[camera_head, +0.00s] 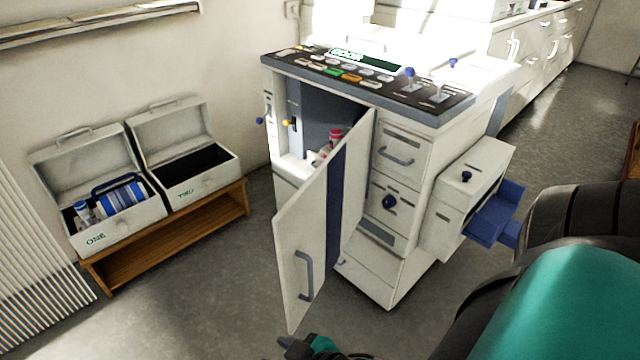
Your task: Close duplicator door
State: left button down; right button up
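The duplicator (400,255) is a white machine with a dark control panel on top, in the middle of the head view. Its front door (300,245) stands wide open, swung out toward me, with a grey handle (305,277) on its outer face. Behind the door is a lit compartment (315,115) holding a red-capped item (335,135), partly hidden by the door. Part of a dark and teal gripper or arm end shows at the bottom edge, below the door; its fingers cannot be made out clearly. My large teal and black arm fills the lower right.
Two open white boxes, ONE (95,240) and TWO (190,190), sit on a wooden bench (165,238) at left. A side unit with a blue tray (495,215) juts from the duplicator's right. Grey floor is clear between bench and door.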

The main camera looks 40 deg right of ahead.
aim_at(311, 231)
jog(key=k+l, duration=0.1)
jog(key=l, duration=0.25)
jog(key=k+l, duration=0.1)
jog(key=l, duration=0.25)
jog(key=k+l, duration=0.1)
jog(key=l, duration=0.3)
jog(key=k+l, duration=0.1)
jog(key=l, duration=0.25)
